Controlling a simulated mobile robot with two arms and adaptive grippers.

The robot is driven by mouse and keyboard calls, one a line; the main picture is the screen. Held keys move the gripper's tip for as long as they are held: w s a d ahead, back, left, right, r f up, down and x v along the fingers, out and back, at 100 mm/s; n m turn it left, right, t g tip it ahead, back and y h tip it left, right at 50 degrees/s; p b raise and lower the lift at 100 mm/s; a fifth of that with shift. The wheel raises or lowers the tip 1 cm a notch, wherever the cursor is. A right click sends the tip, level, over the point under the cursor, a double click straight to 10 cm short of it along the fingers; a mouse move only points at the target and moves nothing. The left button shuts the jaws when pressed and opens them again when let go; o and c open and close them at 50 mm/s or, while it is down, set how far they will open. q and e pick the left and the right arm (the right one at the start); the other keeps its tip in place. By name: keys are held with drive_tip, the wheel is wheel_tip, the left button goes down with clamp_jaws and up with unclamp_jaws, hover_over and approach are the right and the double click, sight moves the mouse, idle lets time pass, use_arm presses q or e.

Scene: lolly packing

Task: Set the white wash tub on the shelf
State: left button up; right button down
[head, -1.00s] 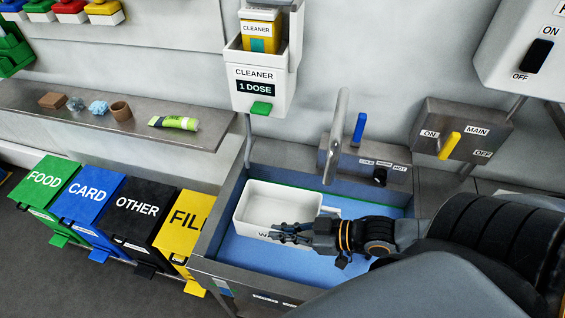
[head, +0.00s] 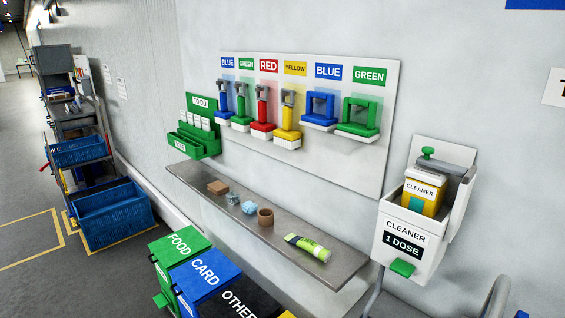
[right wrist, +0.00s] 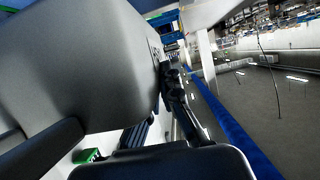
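The grey metal shelf (head: 340,268) runs along the wall in the head view. On it stand a brown block (head: 217,187), crumpled blue pieces (head: 248,207), a brown cup (head: 265,217) and a green-and-white tube (head: 308,247). The white wash tub is outside the head view, and I cannot make it out surely in the right wrist view. Dark parts of my right gripper (right wrist: 180,100) show in the right wrist view beside a large grey shape that blocks much of it. I cannot tell its opening or hold. My left gripper is not in view.
Food (head: 178,243), card (head: 205,275) and other (head: 240,302) bins stand below the shelf. A tool board (head: 340,75) hangs above it, with a green box (head: 195,140) at left. A cleaner dispenser (head: 405,235) is right of the shelf. Blue crates (head: 115,210) stand far left.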

drive_tip(key=w+a+b, duration=0.1)
drive_tip(key=w, duration=0.1)
drive_tip(key=w+a+m+t+h+b, duration=0.1)
drive_tip(key=w+a+b, duration=0.1)
drive_tip(key=w+a+r+m+b, duration=0.1)
drive_tip(key=w, duration=0.1)
drive_tip(key=shift+w+a+t+h+b, duration=0.15)
drive_tip(key=shift+a+t+h+b, duration=0.2)
drive_tip(key=shift+a+t+h, duration=0.05)
drive_tip(key=w+m+b, duration=0.1)
drive_tip(key=w+r+h+b, duration=0.1)
drive_tip(key=shift+w+d+r+m+t+h, duration=0.2)
drive_tip(key=shift+w+m+t+h, duration=0.1)
drive_tip(key=shift+m+t, duration=0.1)
drive_tip(key=shift+w+d+r+m+t+h+b, duration=0.15)
drive_tip(key=shift+w+d+r+m+h+b, duration=0.2)
drive_tip(key=shift+d+m+h+b, duration=0.45)
drive_tip(key=shift+w+d+r+m+t+h+b, duration=0.1)
drive_tip(key=shift+w+d+r+m+h+b, duration=0.1)
drive_tip(key=shift+d+r+m+h+b, duration=0.55)
drive_tip(key=shift+w+d+r+m+t+h+b, duration=0.15)
drive_tip(key=shift+w+d+m+h+b, duration=0.3)
drive_tip(key=shift+h, duration=0.6)
drive_tip(key=shift+s, duration=0.15)
